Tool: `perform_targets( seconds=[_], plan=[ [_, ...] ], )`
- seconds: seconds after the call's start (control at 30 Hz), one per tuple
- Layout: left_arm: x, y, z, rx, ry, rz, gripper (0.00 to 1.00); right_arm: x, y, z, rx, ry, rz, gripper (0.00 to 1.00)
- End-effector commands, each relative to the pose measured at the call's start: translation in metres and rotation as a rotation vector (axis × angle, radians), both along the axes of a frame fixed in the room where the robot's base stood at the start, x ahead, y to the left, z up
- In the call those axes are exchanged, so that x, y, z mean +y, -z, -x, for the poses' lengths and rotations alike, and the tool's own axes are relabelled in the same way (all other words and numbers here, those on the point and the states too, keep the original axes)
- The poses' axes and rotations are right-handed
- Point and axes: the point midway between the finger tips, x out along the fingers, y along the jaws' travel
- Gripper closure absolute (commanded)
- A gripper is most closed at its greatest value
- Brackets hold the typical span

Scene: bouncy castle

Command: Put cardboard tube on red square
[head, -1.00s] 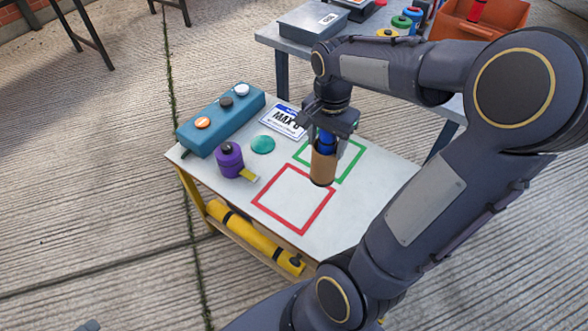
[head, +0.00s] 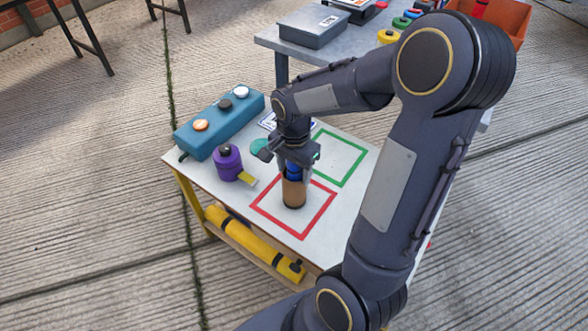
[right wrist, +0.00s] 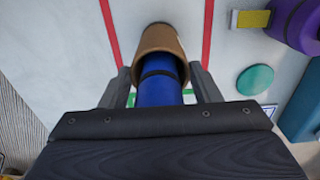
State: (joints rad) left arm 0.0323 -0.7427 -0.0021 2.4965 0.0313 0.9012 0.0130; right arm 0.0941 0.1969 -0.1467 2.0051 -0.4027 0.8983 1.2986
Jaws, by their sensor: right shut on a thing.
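The cardboard tube (head: 293,192) is a brown cylinder, upright, with a blue thing (right wrist: 160,85) inside or above it in my right gripper. My right gripper (head: 296,165) is shut on it from above. In the head view the tube appears within the red square (head: 322,215) outline on the white table; I cannot tell whether its bottom touches the surface. In the right wrist view the tube (right wrist: 160,40) shows beyond the fingers, between two red lines. The green square (head: 345,180) lies behind it, empty. My left gripper is not in view.
A purple tape-like item (head: 227,162) and a teal button box (head: 220,122) stand at the table's left. A green disc (head: 259,147) lies near them. A grey table (head: 375,50) with a box and an orange bin (head: 497,18) stands behind.

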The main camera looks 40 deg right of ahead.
Motion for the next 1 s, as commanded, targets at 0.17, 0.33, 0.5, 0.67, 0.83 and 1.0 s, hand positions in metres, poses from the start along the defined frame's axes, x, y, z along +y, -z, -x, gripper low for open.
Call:
perform_targets(
  seconds=[0.17, 0.33, 0.5, 0.67, 0.83, 1.0],
  plan=[
    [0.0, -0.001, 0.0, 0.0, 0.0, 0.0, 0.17, 0.0, -0.002, -0.001, -0.003, 0.0, 0.0, 1.0],
    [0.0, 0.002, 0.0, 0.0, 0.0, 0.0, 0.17, 0.0, 0.002, 0.0, -0.001, 0.0, 0.0, 0.39],
    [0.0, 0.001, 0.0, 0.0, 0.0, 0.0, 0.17, 0.0, 0.002, 0.0, -0.001, 0.0, 0.0, 0.22],
    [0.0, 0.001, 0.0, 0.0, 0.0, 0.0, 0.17, 0.0, 0.002, 0.0, -0.001, 0.0, 0.0, 0.22],
    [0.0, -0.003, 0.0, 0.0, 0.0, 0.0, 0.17, 0.0, -0.005, 0.0, -0.002, 0.0, 0.0, 0.22],
    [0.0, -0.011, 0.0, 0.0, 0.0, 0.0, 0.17, 0.0, -0.033, -0.001, -0.006, 0.0, 0.0, 0.22]
  ],
)
